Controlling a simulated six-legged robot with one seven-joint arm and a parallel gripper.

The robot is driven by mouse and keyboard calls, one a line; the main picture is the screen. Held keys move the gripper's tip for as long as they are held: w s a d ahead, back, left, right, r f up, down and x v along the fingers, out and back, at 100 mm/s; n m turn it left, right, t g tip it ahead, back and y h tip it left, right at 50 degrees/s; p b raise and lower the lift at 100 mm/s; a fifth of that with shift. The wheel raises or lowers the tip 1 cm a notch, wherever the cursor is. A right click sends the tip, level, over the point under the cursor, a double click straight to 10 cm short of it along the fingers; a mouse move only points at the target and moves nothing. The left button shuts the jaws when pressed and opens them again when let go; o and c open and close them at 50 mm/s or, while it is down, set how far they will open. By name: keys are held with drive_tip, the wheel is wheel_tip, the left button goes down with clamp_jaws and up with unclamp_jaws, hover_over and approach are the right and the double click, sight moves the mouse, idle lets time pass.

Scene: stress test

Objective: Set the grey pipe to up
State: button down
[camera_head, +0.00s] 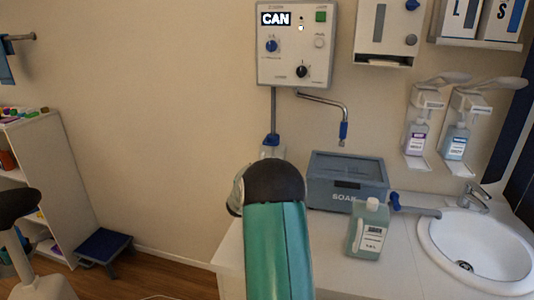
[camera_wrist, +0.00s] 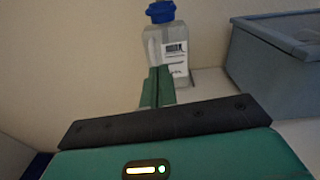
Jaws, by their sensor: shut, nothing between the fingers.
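A grey pipe (camera_head: 325,100) comes out of the wall under a control panel. It runs right, then bends down to a blue tip (camera_head: 343,130) above the grey SOAK box (camera_head: 345,180). A second short grey pipe (camera_head: 418,211) with a blue end sticks out level from the box's right side, towards the sink. My gripper (camera_wrist: 158,88) is shut and empty in the wrist view. It points towards a clear bottle with a blue cap (camera_wrist: 163,52), with the box (camera_wrist: 268,68) to the right. In the head view my green arm hides the gripper.
The control panel (camera_head: 294,45) has knobs and a "CAN" display. A green bottle (camera_head: 368,232) stands in front of the box. The sink (camera_head: 470,255) is at the right, below two wall dispensers (camera_head: 416,135) (camera_head: 457,140). A shelf (camera_head: 65,170) and blue step (camera_head: 103,245) are at the left.

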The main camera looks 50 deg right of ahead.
drive_tip(key=shift+m, duration=0.5)
drive_tip(key=w+d+r, duration=0.1)
drive_tip(key=d, duration=0.2)
drive_tip(key=w+d+r, duration=0.1)
drive_tip(key=d, duration=0.3)
drive_tip(key=w+d+r, duration=0.1)
drive_tip(key=d, duration=0.3)
drive_tip(key=shift+w+r, duration=0.1)
drive_tip(key=shift+w, duration=0.25)
wheel_tip(320, 180, up, 14)
